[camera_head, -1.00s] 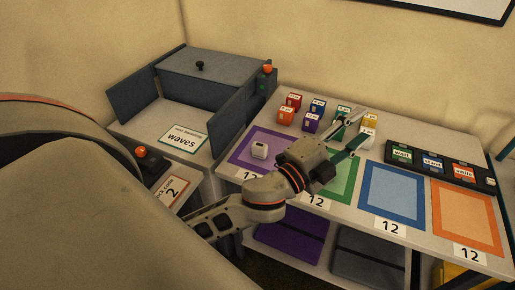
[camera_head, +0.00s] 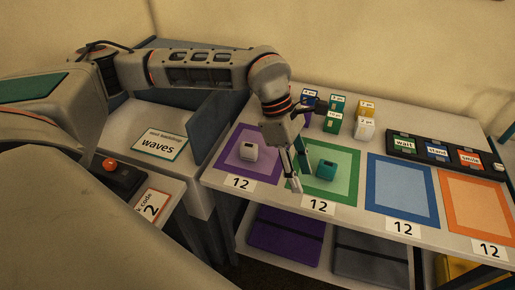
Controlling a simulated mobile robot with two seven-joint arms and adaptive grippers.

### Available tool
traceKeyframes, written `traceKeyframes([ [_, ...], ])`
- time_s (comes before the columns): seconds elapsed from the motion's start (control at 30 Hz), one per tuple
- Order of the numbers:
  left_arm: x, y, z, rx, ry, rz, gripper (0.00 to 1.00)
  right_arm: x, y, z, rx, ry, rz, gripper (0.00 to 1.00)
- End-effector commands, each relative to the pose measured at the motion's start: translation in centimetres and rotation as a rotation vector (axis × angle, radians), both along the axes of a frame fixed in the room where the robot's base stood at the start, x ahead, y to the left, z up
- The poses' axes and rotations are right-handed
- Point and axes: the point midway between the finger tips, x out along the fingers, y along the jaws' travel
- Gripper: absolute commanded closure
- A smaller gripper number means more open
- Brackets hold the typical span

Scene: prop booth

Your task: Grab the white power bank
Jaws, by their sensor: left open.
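A small white rounded block (camera_head: 248,151) sits on the purple mat (camera_head: 232,163); its shape alone does not tell me whether it is the power bank. A white box (camera_head: 364,130) with a printed label stands in the back group of boxes. My left gripper (camera_head: 298,177) is open and points down between the purple mat and the green mat (camera_head: 347,186). It is to the right of the white block and apart from it. A teal block (camera_head: 326,170) lies on the green mat, just right of the fingers. My right gripper is not in view.
Several coloured boxes stand at the back, including a yellow one (camera_head: 366,109). A black tray (camera_head: 436,151) holds labelled cards. The blue mat (camera_head: 400,192) and orange mat (camera_head: 478,203) are empty. A red button (camera_head: 110,163) and a "waves" sign (camera_head: 159,144) are at the left.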

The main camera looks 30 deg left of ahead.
Motion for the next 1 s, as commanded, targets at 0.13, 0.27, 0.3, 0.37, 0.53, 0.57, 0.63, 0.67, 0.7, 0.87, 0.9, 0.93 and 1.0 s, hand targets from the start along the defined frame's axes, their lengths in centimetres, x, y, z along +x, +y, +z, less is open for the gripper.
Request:
traceKeyframes([
  [0.13, 3.5, 10.6, 0.0, 0.267, -0.032, 0.074, 0.60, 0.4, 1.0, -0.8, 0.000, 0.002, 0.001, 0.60],
  [0.27, 4.6, 16.1, 0.8, 0.399, -0.031, 0.132, 0.60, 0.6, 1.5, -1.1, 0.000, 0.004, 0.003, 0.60],
  [0.3, 4.7, 17.1, 1.0, 0.423, -0.030, 0.143, 0.60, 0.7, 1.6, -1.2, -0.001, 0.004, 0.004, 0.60],
  [0.37, 4.8, 18.1, 1.1, 0.446, -0.028, 0.155, 0.60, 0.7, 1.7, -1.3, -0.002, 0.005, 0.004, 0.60],
  [0.53, 4.8, 18.7, -0.2, 0.463, -0.023, 0.163, 0.60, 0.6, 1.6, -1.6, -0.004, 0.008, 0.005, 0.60],
  [0.57, 4.8, 18.6, -0.6, 0.463, -0.023, 0.163, 0.60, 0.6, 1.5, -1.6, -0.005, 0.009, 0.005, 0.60],
  [0.63, 4.8, 18.6, -1.2, 0.462, -0.023, 0.162, 0.60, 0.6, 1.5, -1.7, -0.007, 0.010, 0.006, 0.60],
  [0.67, 4.8, 18.5, -1.4, 0.461, -0.023, 0.162, 0.60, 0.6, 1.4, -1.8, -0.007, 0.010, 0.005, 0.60],
  [0.7, 4.8, 18.5, -1.6, 0.461, -0.024, 0.161, 0.60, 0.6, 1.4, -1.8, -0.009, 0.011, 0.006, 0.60],
  [0.87, 4.9, 18.3, -3.2, 0.460, -0.023, 0.160, 0.60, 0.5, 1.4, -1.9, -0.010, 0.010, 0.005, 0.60],
  [0.9, 4.9, 18.2, -3.9, 0.460, -0.022, 0.161, 0.60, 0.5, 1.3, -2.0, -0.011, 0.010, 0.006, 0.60],
  [0.93, 5.0, 18.2, -4.3, 0.461, -0.022, 0.161, 0.60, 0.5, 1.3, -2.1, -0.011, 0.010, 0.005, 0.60],
  [1.0, 5.0, 18.2, -5.4, 0.460, -0.024, 0.161, 0.60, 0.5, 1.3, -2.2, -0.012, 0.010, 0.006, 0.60],
])
